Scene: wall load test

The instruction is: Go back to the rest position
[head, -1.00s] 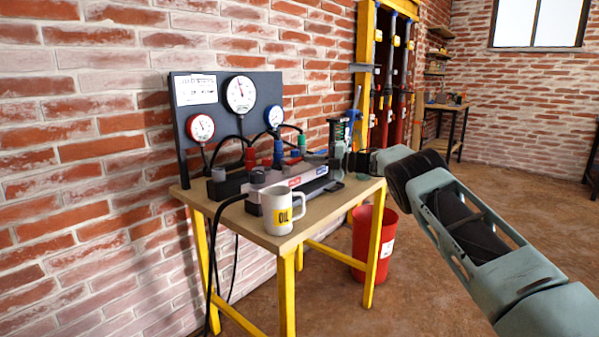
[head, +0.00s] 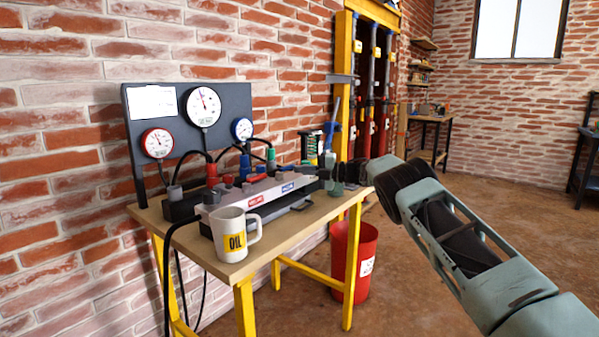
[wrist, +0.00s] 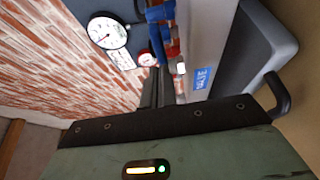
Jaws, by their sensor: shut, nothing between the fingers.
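My arm comes in from the right in the head view, and my gripper (head: 322,174) is at the right end of the grey valve block (head: 262,193). The fingers are shut and hold nothing. I cannot tell whether they touch the block. In the wrist view the dark fingers (wrist: 157,88) point towards the gauge board, with the block (wrist: 205,50) and its blue label close on the right. The block stands on a wooden-topped table (head: 228,270) with yellow legs.
A white OIL mug (head: 232,238) stands at the table's front edge. A dark gauge board (head: 236,103) rises behind, with hoses. A bottle (head: 328,160) stands behind my gripper. A red bin (head: 352,268) is on the floor. Open floor lies to the right.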

